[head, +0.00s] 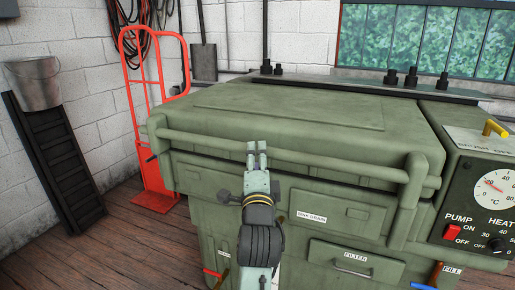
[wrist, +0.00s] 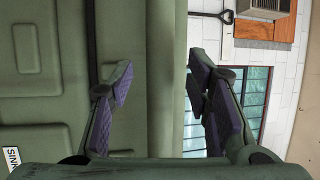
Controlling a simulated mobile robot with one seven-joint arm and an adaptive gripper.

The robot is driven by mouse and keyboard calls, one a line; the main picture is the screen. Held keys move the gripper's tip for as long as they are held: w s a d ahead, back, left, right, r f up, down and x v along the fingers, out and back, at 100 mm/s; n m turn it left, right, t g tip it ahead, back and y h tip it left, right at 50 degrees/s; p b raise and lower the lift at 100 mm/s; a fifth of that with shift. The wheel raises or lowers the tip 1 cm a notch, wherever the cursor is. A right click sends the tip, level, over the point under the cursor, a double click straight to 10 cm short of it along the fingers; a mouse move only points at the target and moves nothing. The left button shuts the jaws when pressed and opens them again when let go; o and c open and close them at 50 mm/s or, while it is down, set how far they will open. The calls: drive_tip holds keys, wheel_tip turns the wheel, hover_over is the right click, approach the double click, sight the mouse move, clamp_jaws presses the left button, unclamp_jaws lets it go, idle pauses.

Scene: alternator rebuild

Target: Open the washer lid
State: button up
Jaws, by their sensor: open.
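The washer is a large green metal cabinet whose lid (head: 290,105) lies shut on top. A green bar handle (head: 340,169) runs along the lid's front edge, held by a bracket at each end. My gripper (head: 257,148) is at the front of the lid, left of its middle, in line with the bar. In the wrist view my gripper (wrist: 160,85) is open, its purple-padded fingers spread wide. A green band of the washer shows between them. I cannot tell whether the fingers touch the bar.
A control panel (head: 490,200) with dial and red switch stands at the right. A red hand truck (head: 150,110), a black ramp (head: 58,165) and a bucket (head: 34,84) are at the left. Below the lid are drawer fronts, one labelled FILTER (head: 355,257). The wooden floor at lower left is clear.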

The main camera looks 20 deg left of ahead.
drive_tip(key=shift+p+x, duration=0.3)
drive_tip(key=shift+x, duration=1.6)
drive_tip(key=shift+c, duration=0.4)
clamp_jaws()
